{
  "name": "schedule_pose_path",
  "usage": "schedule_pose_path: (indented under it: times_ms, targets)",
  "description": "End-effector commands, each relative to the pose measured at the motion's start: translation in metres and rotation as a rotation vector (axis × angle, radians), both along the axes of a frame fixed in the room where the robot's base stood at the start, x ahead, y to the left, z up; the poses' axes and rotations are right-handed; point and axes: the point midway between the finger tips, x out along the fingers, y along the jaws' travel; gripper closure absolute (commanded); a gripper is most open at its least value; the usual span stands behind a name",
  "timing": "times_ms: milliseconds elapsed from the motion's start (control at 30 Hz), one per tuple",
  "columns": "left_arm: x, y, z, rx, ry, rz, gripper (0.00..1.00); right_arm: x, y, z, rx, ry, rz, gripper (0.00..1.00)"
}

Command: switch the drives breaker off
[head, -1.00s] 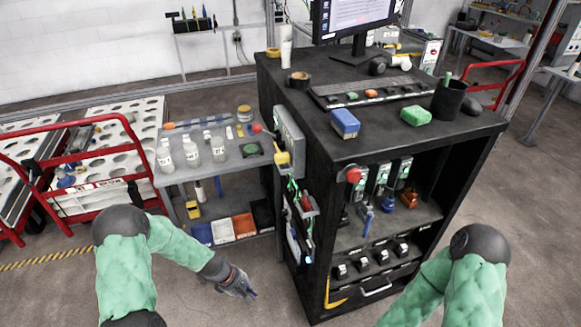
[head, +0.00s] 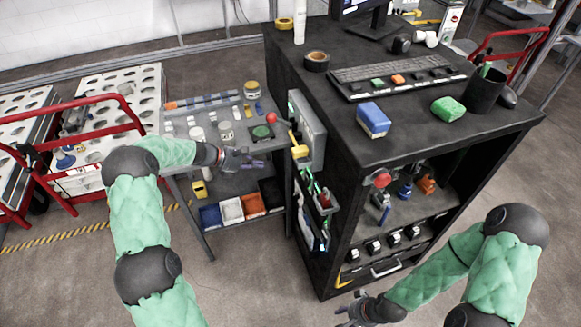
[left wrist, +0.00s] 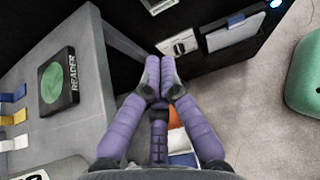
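No label naming the drives breaker is legible. A row of black switch-like units with white faces (head: 394,240) sits low in the black cabinet's front. A grey panel box (head: 308,128) with a yellow handle (head: 298,146) is on the cabinet's left side. My left gripper (head: 258,163) is empty by the grey side table's right edge, left of the cabinet. In the left wrist view its purple fingers (left wrist: 159,75) converge and their tips meet or nearly meet. My right gripper (head: 347,312) is low at the bottom, in front of the cabinet; its finger opening is unclear.
The black cabinet (head: 345,120) carries a keyboard, blue block and green block. A reader pad (head: 262,132) and bottles stand on the grey table, which shows in the left wrist view (left wrist: 95,60). Colored bins (head: 231,211) sit below. A red cart (head: 85,150) is left.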

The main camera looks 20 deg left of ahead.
Motion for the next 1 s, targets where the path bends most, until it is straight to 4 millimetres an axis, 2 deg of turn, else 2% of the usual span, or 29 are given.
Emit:
schedule_pose_path:
  times_ms: [267, 800, 1000]
  targets:
    - [0.005, -0.008, -0.008, 0.001, 0.001, -0.004, 1.0, 0.0, 0.0, -0.005, 0.0, 0.0, 0.0, 0.6]
    - [0.048, -0.074, -0.061, 0.002, 0.0, -0.004, 1.0, 0.0, 0.0, -0.04, 0.0, 0.0, 0.0, 0.6]
    - [0.062, -0.094, -0.067, 0.002, 0.0, -0.003, 1.0, 0.0, 0.0, -0.051, 0.0, 0.0, 0.0, 0.6]
